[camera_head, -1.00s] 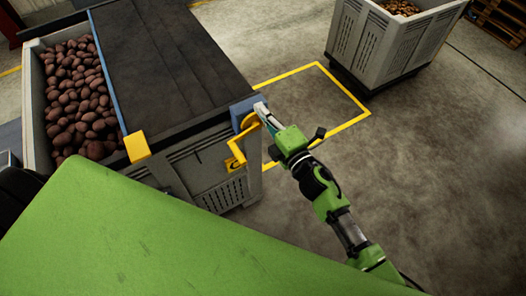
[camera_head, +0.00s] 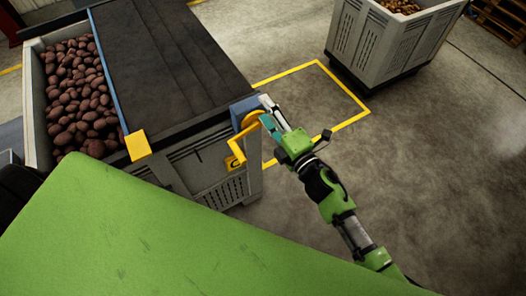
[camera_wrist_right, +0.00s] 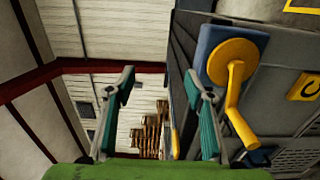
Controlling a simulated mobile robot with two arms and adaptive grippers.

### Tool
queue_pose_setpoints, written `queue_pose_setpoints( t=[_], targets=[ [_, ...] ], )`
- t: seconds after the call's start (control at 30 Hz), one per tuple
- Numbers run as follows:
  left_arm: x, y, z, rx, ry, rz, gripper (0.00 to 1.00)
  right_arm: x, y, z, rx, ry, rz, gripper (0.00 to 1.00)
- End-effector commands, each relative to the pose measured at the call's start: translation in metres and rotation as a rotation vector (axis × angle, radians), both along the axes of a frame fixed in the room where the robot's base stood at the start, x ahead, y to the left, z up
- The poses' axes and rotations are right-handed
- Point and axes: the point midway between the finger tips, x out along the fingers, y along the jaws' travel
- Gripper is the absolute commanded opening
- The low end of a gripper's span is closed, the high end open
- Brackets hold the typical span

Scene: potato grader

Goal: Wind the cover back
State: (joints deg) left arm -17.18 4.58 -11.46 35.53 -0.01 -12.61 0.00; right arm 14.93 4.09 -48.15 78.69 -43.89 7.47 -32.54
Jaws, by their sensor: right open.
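The dark cover (camera_head: 175,60) lies flat over the top of the grey box, beside the potatoes. A yellow crank (camera_head: 253,118) sits on a blue mount (camera_head: 237,107) at the box's near right corner. In the right wrist view the crank (camera_wrist_right: 232,85) hangs from its round hub, its arm pointing down. My right gripper (camera_head: 270,114) is open beside the crank in the head view. In the wrist view the right gripper (camera_wrist_right: 160,88) has nothing between its fingers, and the crank is to the right of both. My left gripper is not in view.
Potatoes (camera_head: 75,100) fill the open part at the left. A yellow block (camera_head: 138,146) sits at the cover's near left corner. Another grey crate (camera_head: 375,45) stands at the back right. A yellow floor outline (camera_head: 345,83) and clear concrete lie right of the box.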

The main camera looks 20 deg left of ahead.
Motion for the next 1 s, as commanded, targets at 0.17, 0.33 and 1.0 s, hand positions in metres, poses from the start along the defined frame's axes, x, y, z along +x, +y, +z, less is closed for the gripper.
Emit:
queue_pose_setpoints(
  t=[0.17, 0.33, 1.0],
  targets=[
    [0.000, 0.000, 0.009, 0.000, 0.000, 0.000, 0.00, -0.014, -0.018, 0.002, 0.000, 0.001, -0.001, 0.49],
    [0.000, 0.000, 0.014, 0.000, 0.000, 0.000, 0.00, -0.027, -0.034, 0.001, 0.000, 0.001, -0.001, 0.49],
    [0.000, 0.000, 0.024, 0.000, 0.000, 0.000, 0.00, -0.068, -0.086, 0.000, 0.000, 0.003, -0.001, 0.49]
  ],
)
